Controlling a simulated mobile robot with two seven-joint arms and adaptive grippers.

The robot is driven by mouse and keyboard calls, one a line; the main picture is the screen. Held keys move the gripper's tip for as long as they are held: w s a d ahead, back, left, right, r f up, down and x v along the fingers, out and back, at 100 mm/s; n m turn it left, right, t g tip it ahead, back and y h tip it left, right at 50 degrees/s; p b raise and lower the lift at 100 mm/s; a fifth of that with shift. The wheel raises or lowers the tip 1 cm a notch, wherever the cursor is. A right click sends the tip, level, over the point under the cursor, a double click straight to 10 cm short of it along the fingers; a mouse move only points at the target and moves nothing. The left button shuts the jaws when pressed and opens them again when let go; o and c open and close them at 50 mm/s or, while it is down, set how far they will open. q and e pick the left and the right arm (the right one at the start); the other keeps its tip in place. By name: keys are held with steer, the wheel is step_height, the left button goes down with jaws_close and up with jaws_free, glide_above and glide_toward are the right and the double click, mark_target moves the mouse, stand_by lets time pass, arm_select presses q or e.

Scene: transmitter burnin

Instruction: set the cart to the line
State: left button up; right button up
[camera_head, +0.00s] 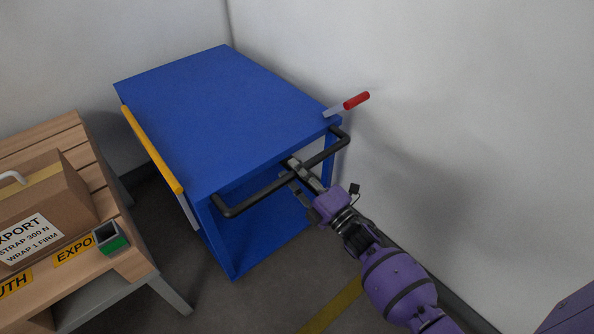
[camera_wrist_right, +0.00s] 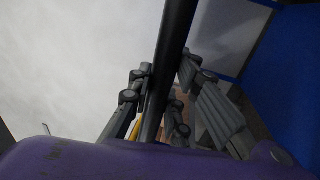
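The blue cart (camera_head: 205,105) stands against the grey walls, with a flat bare top and an open lower space. A black push handle (camera_head: 255,196) sticks out from its near end. My right gripper (camera_head: 293,174) is at the handle, right of its middle, with its fingers on both sides of the bar. In the right wrist view, the black bar (camera_wrist_right: 174,50) runs between the fingers (camera_wrist_right: 166,85), which look closed on it. A yellow floor line (camera_head: 333,305) shows below the cart, partly hidden by my right arm. My left gripper is out of view.
A red-gripped lever (camera_head: 356,100) sits at the cart's right corner, near the wall. A yellow strip (camera_head: 152,150) runs along its left side. A wooden pallet table (camera_head: 130,262) with a carton (camera_head: 62,190) and a green-and-black box (camera_head: 111,239) stands left, with a narrow gap.

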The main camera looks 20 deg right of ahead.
jaws_close()
arm_select(q)
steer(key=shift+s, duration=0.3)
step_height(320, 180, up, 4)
steer(key=p, duration=0.4)
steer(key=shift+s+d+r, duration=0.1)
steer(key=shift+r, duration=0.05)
arm_select(e)
steer(key=r+v, duration=0.2)
steer(key=v, duration=1.2)
steer(key=s+r+v, duration=0.1)
steer(key=r+v, duration=0.2)
steer(key=v, duration=1.2)
steer(key=shift+r, duration=0.3)
steer(key=shift+d, duration=0.15)
